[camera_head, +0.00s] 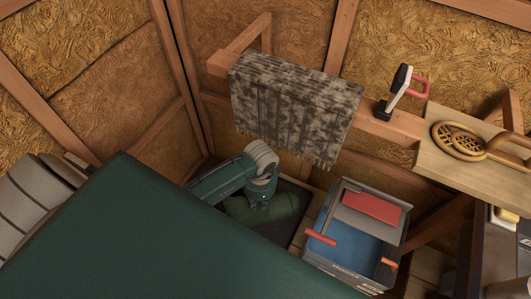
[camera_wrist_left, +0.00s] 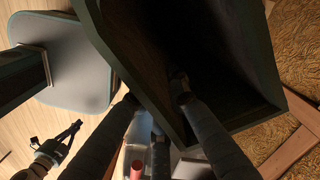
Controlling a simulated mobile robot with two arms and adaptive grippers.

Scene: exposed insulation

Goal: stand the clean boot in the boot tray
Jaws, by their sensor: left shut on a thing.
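My left gripper (camera_head: 263,202) is at the far end of my arm, in the corner, pointing down. It is shut on the dark green boot (camera_head: 284,211), which shows around and below it. The boot is over or in the dark boot tray (camera_head: 313,189); contact with the tray floor is hidden. In the left wrist view my fingers (camera_wrist_left: 155,98) straddle one wall of a dark, hollow, green-rimmed thing (camera_wrist_left: 232,125), seemingly the boot's shaft. My right gripper (camera_wrist_left: 62,138) seems to show small at lower left there, its jaws unclear.
A mottled grey cloth (camera_head: 293,105) hangs on a rail above. A shelf (camera_head: 480,165) with a wicker beater (camera_head: 465,141) is at right.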

